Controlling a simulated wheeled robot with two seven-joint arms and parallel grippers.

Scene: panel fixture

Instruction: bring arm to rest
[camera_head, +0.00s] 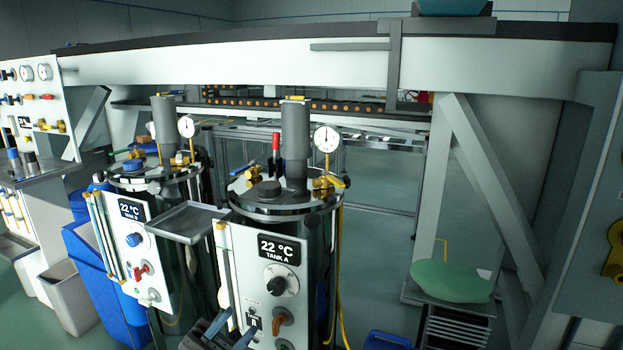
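My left gripper (231,330) shows at the bottom edge, left of centre, in the head view. Its two grey-blue fingers stand apart with nothing seen between them, in front of the lower part of the Tank A panel (262,247). I cannot tell whether it touches the panel. Most of my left arm is below the picture. My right gripper is not in view.
Tank A (322,258) and Tank B (200,184) stand close together with gauges, valves and knobs. A small grey tray (188,222) sits between them. Blue bins (98,283) stand left. A green object (451,281) lies on a stand at right.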

